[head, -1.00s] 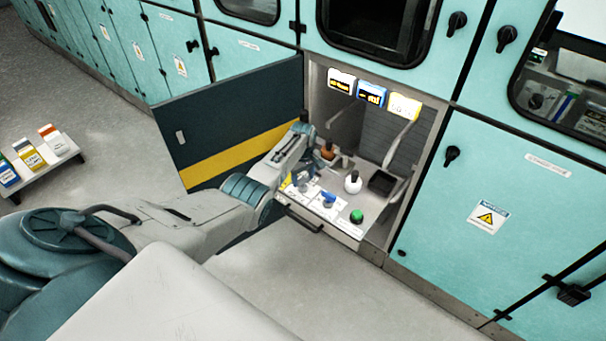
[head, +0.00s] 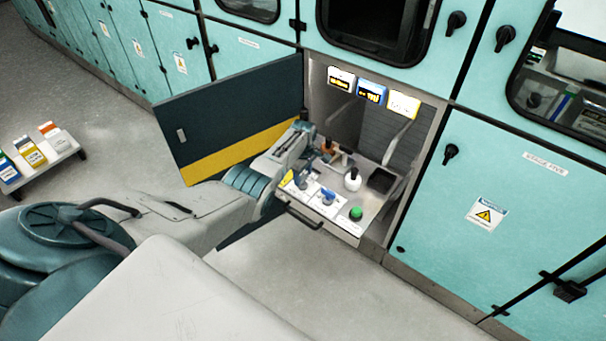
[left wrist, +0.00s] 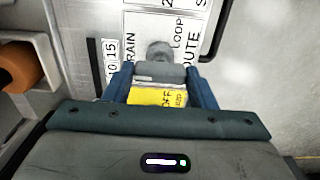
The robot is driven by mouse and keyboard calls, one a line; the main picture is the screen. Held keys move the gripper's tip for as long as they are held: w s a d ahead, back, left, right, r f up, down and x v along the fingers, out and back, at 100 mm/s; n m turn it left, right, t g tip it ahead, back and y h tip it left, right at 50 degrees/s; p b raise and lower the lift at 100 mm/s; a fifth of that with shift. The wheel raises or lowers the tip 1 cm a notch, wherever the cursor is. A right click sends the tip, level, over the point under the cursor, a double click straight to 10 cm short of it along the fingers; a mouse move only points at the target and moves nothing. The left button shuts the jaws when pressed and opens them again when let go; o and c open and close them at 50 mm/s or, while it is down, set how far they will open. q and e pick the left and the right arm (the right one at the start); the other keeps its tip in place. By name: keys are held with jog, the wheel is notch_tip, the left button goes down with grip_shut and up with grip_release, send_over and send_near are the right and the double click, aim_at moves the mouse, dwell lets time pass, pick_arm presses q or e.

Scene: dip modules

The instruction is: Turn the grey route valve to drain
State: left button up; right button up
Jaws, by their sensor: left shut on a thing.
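The grey route valve (left wrist: 160,68) shows in the left wrist view as a grey handle with a rounded end. It sits over a white label (left wrist: 150,25) reading "ROUTE", with "DRAIN", partly covered, on the left and "LOOP" on the right. My left gripper (left wrist: 162,85) is shut on the valve's handle, one blue finger on each side. In the head view my left gripper (head: 300,181) is low over the left part of the pull-out panel (head: 345,229), and the arm hides the valve there. My right gripper is not in view.
On the panel stand a blue valve (head: 328,196), a green button (head: 356,213), a white-based black knob (head: 352,180) and an orange knob (head: 328,147). A dark open door (head: 225,115) stands left of the bay. Floor in front is clear.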

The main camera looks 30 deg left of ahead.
aim_at(303, 175)
pick_arm(q)
jog(key=o, duration=1)
jog(key=shift+r, duration=0.1)
jog(key=shift+r, duration=0.3)
notch_tip(303, 175, up, 10)
